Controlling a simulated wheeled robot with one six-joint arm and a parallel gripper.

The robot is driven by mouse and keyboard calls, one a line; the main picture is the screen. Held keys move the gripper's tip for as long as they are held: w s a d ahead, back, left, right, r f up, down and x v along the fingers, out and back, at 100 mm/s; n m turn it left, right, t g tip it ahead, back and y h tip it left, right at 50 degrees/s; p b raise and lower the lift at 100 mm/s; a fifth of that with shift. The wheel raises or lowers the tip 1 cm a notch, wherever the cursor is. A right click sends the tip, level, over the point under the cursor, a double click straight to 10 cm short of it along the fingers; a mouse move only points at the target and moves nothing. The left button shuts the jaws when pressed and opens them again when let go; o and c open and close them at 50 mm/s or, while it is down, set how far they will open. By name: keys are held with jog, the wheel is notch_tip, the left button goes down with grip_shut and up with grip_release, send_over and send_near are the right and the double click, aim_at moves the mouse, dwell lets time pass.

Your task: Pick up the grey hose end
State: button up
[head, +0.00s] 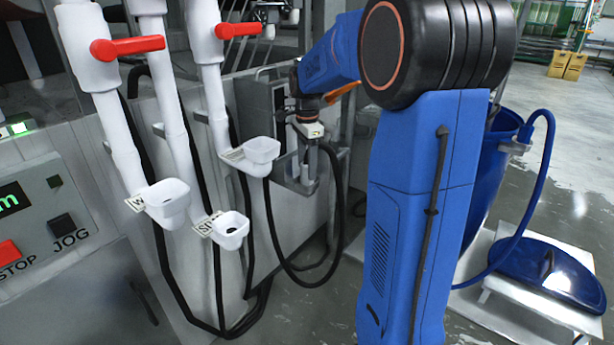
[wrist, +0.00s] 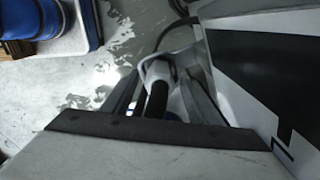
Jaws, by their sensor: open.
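The grey hose end (wrist: 158,70) shows in the wrist view, with a black piece of hose running from it toward the camera. My gripper (wrist: 162,92) is open, one finger on each side of the hose end. I cannot tell whether either finger touches it. In the head view my gripper (head: 309,152) points down at a small grey holder (head: 290,182) on the machine's side. The hose end is mostly hidden there behind the gripper and holder. A black hose (head: 338,215) hangs in a loop beside the holder.
White funnels (head: 168,204) on white pipes with red valve handles (head: 128,47) stand left of the holder. A control panel (head: 40,215) is at far left. A blue drum (head: 497,165) and blue lid (head: 540,270) are at right. Wet floor lies open beyond.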

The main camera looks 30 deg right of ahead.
jog(key=shift+f, duration=0.15)
jog(key=c, duration=1.3)
